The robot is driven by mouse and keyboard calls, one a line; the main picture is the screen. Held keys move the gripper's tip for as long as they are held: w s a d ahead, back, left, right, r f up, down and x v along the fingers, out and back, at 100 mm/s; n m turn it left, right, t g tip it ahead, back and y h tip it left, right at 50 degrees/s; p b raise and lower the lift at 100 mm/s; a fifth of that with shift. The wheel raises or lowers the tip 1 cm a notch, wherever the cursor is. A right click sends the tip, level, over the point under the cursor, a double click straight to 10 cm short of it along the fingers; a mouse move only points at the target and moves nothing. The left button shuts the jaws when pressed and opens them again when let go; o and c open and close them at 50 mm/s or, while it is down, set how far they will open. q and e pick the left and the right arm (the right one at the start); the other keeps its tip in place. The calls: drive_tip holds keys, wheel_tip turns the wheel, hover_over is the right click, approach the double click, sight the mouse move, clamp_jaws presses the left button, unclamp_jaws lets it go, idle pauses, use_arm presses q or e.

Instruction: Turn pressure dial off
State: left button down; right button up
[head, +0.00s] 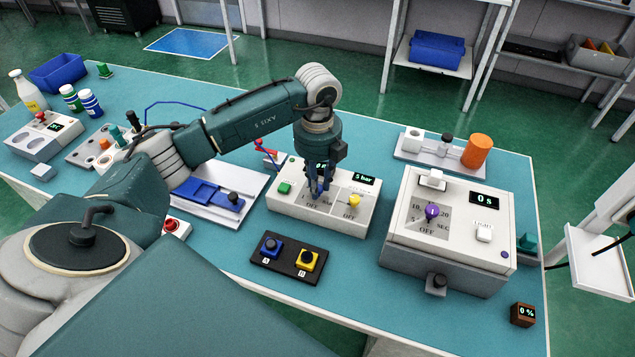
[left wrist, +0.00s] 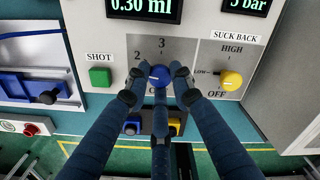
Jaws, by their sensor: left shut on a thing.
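A white control box (head: 280,205) stands at the middle of the table. My left gripper (head: 318,192) reaches down onto its front panel. In the left wrist view its three dark blue fingers close around a blue dial (left wrist: 158,76). Marks 2 and 3 show around the dial; the mark below it is mostly covered by the fingers, and its exact setting is hard to tell. A display above reads 0.30 ml (left wrist: 145,7), and another reads 5 bar (head: 364,179). A yellow SUCK BACK knob (left wrist: 231,80) sits to the right, a green SHOT button (left wrist: 99,77) to the left.
A black pad with blue and yellow buttons (head: 289,261) lies in front of the box. A larger white timer box with a purple knob (head: 432,212) stands to the right. A white plate with a blue slide (head: 208,194) lies to the left. Bare table shows between them.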

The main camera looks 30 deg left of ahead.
use_arm(q)
drive_tip(key=n, duration=0.3)
drive_tip(key=shift+r+n, duration=0.1)
drive_tip(key=shift+n, duration=0.3)
drive_tip(key=n, duration=0.3)
drive_tip(key=shift+n+p, duration=0.3)
drive_tip(key=shift+p, duration=0.1)
drive_tip(key=n+p, duration=0.1)
drive_tip(key=n, duration=0.5)
drive_tip(key=shift+r+n+p, duration=0.1)
drive_tip(key=shift+n+p, duration=0.45)
drive_tip(key=shift+n, duration=0.45)
drive_tip(key=shift+n+p, duration=0.55)
drive_tip(key=shift+n, duration=0.25)
drive_tip(key=shift+n+p, duration=0.9)
drive_tip(key=shift+n, duration=0.1)
drive_tip(key=shift+w+n+p, duration=0.1)
drive_tip(key=shift+n+p, duration=0.4)
drive_tip(key=shift+p, duration=0.05)
